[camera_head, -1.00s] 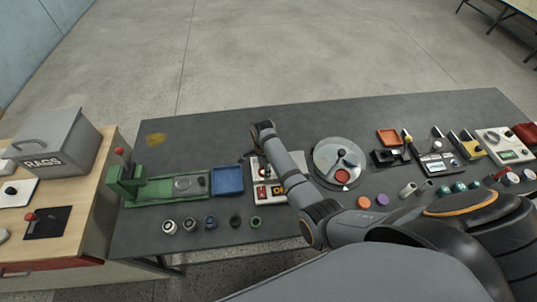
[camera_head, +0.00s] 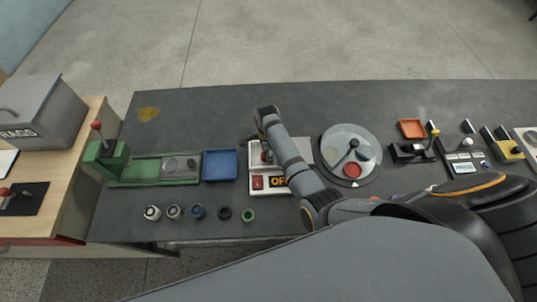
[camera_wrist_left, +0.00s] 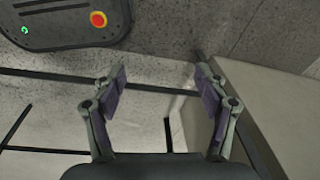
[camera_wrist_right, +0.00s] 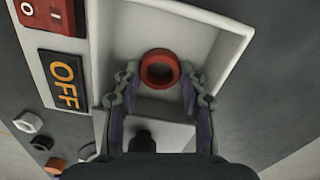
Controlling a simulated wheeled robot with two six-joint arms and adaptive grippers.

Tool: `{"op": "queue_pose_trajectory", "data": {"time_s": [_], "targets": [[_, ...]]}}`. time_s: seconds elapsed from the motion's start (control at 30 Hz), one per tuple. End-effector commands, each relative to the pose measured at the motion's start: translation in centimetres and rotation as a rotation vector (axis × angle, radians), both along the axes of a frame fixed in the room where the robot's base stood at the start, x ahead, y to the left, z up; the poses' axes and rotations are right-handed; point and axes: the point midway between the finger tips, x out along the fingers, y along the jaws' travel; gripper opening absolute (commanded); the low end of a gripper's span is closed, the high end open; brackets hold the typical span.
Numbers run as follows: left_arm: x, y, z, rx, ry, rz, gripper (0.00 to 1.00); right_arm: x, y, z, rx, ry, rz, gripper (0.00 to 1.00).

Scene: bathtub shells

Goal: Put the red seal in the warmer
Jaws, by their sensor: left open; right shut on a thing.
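The red seal (camera_wrist_right: 159,69) is a small red ring in the right wrist view. My right gripper (camera_wrist_right: 159,76) is shut on it, with one finger on each side. The ring shows against the white inside of the warmer (camera_wrist_right: 200,22); I cannot tell whether it touches the floor. The warmer also shows in the head view (camera_head: 268,193), with a red switch (camera_wrist_right: 57,12) and a lit OFF panel (camera_wrist_right: 66,82). My right arm hides part of it there. My left gripper (camera_wrist_left: 157,85) is open and empty, above the floor beside a pale surface.
Left of the warmer are a blue tray (camera_head: 220,165) and a green press (camera_head: 107,158). A round dial plate (camera_head: 335,142) stands to its right. Several small rings and caps, among them a green ring (camera_head: 248,215), line the front edge.

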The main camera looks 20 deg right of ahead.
Motion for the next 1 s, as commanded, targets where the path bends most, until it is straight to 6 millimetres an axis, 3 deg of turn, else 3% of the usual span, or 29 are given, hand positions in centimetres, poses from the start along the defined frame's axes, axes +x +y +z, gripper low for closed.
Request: {"op": "queue_pose_trajectory", "data": {"time_s": [0.1, 0.27, 0.3, 0.43, 0.77, 0.87, 1.0], "targets": [[0.2, -0.3, 0.2, -0.004, -0.002, 0.001, 0.73, -0.1, -0.1, 0.1, -0.001, 0.002, 0.0, 0.12], [-1.7, 0.6, -0.1, 0.008, 0.026, -0.001, 0.73, -0.1, -0.1, -0.3, -0.001, 0.003, 0.0, 0.12], [-2.2, 0.9, -0.1, 0.01, 0.033, -0.002, 0.73, -0.1, -0.1, -0.3, -0.001, 0.002, 0.0, 0.45], [-2.7, 1.1, -0.1, 0.014, 0.041, -0.003, 0.73, -0.1, -0.1, -0.3, -0.001, 0.002, 0.0, 0.63], [-1.8, 0.9, 0.1, 0.011, 0.028, -0.002, 0.73, 0.0, -0.1, 0.0, -0.001, 0.002, 0.0, 0.64], [-1.6, 0.8, 0.1, 0.01, 0.025, -0.002, 0.73, 0.0, 0.0, 1.0, 0.0, -0.001, 0.0, 0.64], [-1.5, 0.8, -0.1, 0.01, 0.024, -0.002, 0.73, 0.1, 0.0, 4.1, 0.001, -0.003, 0.0, 0.64]]}}
